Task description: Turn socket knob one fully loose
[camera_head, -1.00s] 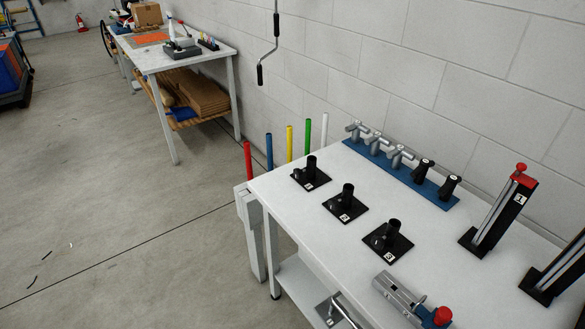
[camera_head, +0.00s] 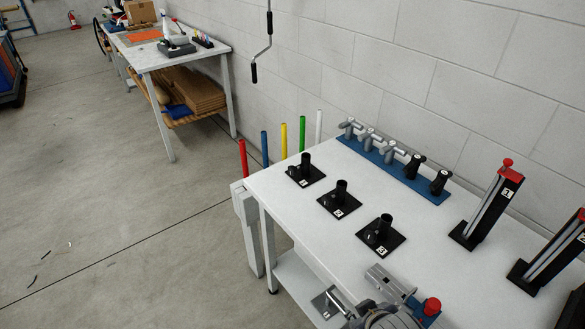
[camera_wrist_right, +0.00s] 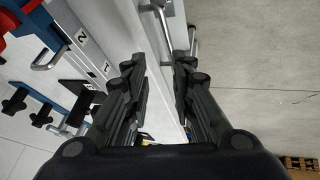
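Socket one is the black square base with a short upright tube (camera_head: 306,168) at the far left of the white table, labelled 1. A small black knob (camera_head: 294,171) shows low on its left side; how far it is screwed in is too small to tell. My right gripper (camera_wrist_right: 160,80) shows in the right wrist view with its two black fingers apart and nothing between them. My left gripper is not in view.
Sockets two (camera_head: 341,193) and three (camera_head: 381,232) stand nearer on the white table (camera_head: 290,215). A blue rack (camera_head: 405,179) with handles runs along the wall. Numbered towers (camera_head: 488,205) stand at right. Coloured rods (camera_head: 283,138) rise behind the table's left end. A crank handle (camera_head: 262,50) hangs above.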

